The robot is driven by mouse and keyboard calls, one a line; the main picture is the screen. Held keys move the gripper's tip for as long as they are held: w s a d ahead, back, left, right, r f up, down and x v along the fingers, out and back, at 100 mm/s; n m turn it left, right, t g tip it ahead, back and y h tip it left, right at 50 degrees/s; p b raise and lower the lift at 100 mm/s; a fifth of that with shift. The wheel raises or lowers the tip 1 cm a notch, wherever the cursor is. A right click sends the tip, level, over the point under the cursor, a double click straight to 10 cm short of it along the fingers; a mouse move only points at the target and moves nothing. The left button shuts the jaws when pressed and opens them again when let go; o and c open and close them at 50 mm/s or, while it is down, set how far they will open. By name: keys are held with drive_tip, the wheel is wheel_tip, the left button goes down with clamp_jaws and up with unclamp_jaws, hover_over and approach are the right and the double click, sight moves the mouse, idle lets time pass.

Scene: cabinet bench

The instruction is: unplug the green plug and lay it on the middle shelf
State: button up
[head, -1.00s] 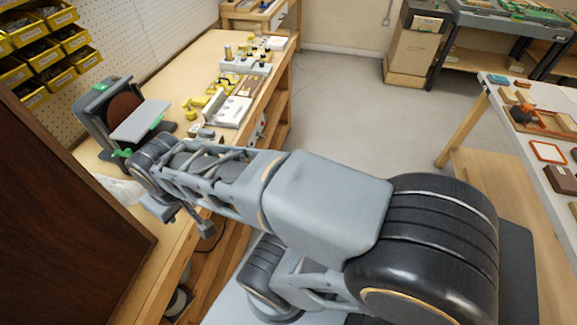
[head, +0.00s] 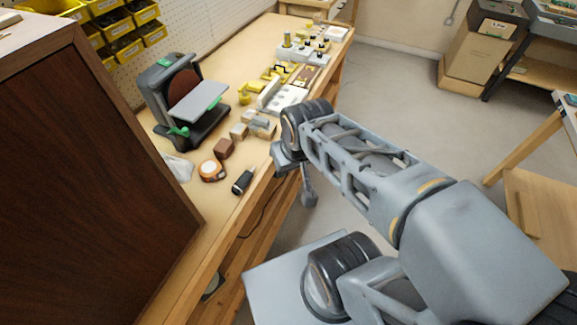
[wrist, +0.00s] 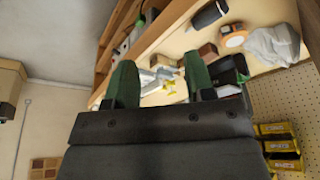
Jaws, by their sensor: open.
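My gripper (wrist: 160,80) shows in the wrist view with its two green-faced fingers apart and nothing seen between them. In the wrist view a small green thing (wrist: 151,15) sits by a pale strip along the bench's edge, beyond the gripper and apart from it. It may be the green plug, but it is too small to tell. In the head view I cannot make out the plug. A dark wooden cabinet (head: 80,190) stands at the left, its side towards the head camera. No middle shelf can be made out inside it.
The bench (head: 190,215) carries a grey sander (head: 190,100), a tape roll (head: 211,170), a black object (head: 243,182), a brown block (head: 224,147) and a clear bag (head: 177,167). Yellow bins (head: 128,45) hang on the pegboard. Open floor (head: 400,110) lies right of the bench.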

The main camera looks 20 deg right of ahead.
drive_tip(key=o, duration=0.3)
drive_tip(key=f+m+g+y+b, duration=0.1)
drive_tip(key=f+m+b, duration=0.1)
drive_tip(key=f+b, duration=0.1)
drive_tip(key=w+f+m+g+y+b, duration=0.1)
drive_tip(key=f+m+b, duration=0.1)
drive_tip(key=f, duration=0.3)
drive_tip(key=w+f+m+y+b, duration=0.1)
drive_tip(key=f+m+y+b, duration=0.1)
drive_tip(key=f+b, duration=0.3)
drive_tip(key=shift+w+a+f+g, duration=0.1)
drive_tip(key=shift+w+g, duration=0.05)
drive_tip(key=shift+g, duration=0.25)
drive_tip(key=w+d+f+m+t+y+b, duration=0.45)
drive_tip(key=w+f+m+y+b, duration=0.45)
drive_tip(key=f+m+b, duration=0.5)
drive_tip(key=w+d+f+m+t+b, duration=0.1)
drive_tip(key=w+d+f+m+t, duration=0.1)
drive_tip(key=d, duration=0.2)
drive_tip(key=w+d+f+m+t+b, duration=0.2)
drive_tip(key=d+f+m+t, duration=0.1)
drive_tip(key=d, duration=0.1)
drive_tip(key=w+d+f+m+t+h+b, duration=0.1)
drive_tip(key=d+f+m+t+b, duration=0.1)
drive_tip(key=d+f+t, duration=0.1)
drive_tip(key=shift+w+d+f+m, duration=0.15)
drive_tip(key=shift+w+d+m, duration=0.15)
drive_tip(key=shift+w+d, duration=0.15)
drive_tip(key=shift+a, duration=0.1)
